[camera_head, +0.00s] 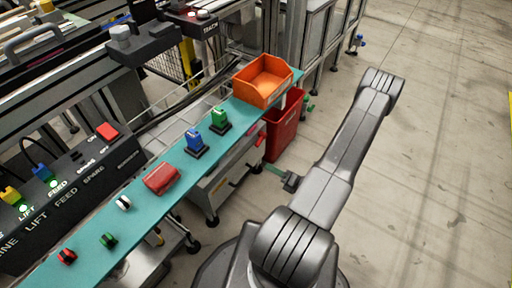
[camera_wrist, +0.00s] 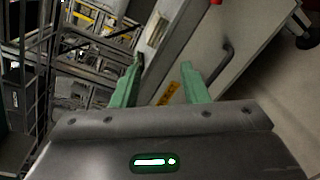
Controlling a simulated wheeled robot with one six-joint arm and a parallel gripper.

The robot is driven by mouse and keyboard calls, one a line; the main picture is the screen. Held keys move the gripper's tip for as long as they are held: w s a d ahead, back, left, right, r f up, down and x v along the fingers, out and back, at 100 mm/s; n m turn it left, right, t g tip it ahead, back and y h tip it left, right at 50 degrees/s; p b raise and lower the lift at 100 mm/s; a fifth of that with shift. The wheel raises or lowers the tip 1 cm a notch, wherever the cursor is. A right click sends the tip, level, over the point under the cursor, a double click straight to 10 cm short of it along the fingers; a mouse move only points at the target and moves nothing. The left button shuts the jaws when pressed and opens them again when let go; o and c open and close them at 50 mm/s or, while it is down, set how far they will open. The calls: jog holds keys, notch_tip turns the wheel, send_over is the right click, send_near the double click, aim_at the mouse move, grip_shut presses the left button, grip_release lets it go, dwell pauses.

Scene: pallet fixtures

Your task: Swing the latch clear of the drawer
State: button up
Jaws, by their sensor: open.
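My gripper (camera_wrist: 165,75) shows in the wrist view with its two pale green fingers apart and nothing between them. In the head view my gripper (camera_head: 272,167) is low beside the grey drawer unit, right of it. The grey drawer front (camera_wrist: 232,35) carries a dark bar handle (camera_wrist: 223,62), seen beyond the right finger. A small red piece (camera_wrist: 216,2), possibly the latch, is cut by the top edge of the wrist view. In the head view a red piece (camera_head: 261,139), perhaps the same one, sits at the unit's upper right, under the teal shelf. The gripper appears clear of both.
The teal shelf (camera_head: 140,192) holds a red case (camera_head: 161,179), blue and green blocks on dark bases, and an orange bin (camera_head: 262,80). A red bin (camera_head: 283,125) stands just behind the drawer unit. Open concrete floor (camera_head: 440,150) lies to the right.

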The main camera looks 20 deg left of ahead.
aim_at(260, 139)
jog(key=w+d+f+m+t+h+b, duration=0.1)
jog(key=w+f+m+t+h, duration=0.2)
jog(key=w+f+m+t, duration=0.35)
jog(key=b+x, duration=0.2)
jog(key=x, duration=1.1)
jog(key=shift+s+a+b, duration=0.3)
jog(key=shift+b, duration=0.05)
